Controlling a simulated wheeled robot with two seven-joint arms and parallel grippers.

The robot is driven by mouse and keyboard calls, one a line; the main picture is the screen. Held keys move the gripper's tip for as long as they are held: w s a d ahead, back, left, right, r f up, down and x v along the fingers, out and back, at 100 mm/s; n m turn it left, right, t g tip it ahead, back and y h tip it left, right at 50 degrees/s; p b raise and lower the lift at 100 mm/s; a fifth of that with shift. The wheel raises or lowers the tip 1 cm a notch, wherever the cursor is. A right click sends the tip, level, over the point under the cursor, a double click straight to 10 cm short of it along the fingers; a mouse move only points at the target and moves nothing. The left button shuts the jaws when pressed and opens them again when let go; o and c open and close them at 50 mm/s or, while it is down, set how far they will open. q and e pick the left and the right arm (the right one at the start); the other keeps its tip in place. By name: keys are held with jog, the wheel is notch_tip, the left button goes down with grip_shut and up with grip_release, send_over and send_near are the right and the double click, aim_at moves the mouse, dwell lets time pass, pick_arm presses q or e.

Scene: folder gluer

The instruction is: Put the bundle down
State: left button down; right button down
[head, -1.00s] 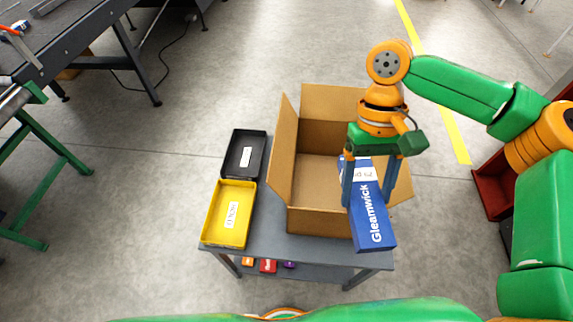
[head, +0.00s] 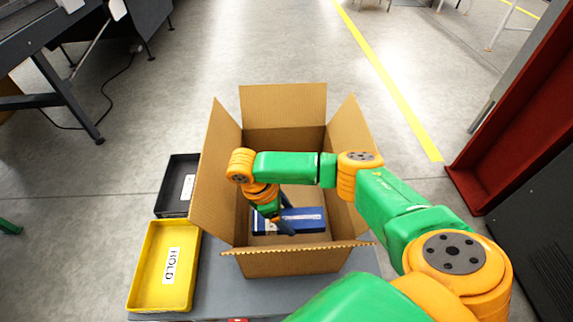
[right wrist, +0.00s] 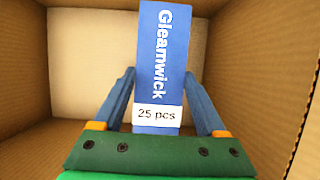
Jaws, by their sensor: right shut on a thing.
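The bundle is a blue Gleamwick pack (head: 306,214) with a white label, lying low inside the open cardboard carton (head: 295,264). In the right wrist view the bundle (right wrist: 163,55) shows its "Gleamwick" print and a "25 pcs" label. My right gripper (head: 284,222) reaches down into the carton and is shut on the bundle, with a finger along each side of it. Whether the bundle's underside touches the carton floor cannot be told. My left gripper is not in view.
The carton's flaps stand open around it on a grey table (head: 222,280). Left of it are a yellow tray (head: 137,285) marked HOLD and a black tray (head: 166,205). A dark red frame (head: 520,110) stands at the right. The wrist view shows carton walls (right wrist: 25,80) close around the gripper.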

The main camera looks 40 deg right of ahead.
notch_tip(320, 180, down, 10)
jog(key=shift+d+r+b, duration=0.15)
jog(key=shift+r+b, duration=0.1)
jog(key=shift+b, duration=0.65)
grip_release()
jog(key=v, duration=0.7)
jog(key=shift+r+p, duration=0.35)
jog(key=shift+p, duration=0.05)
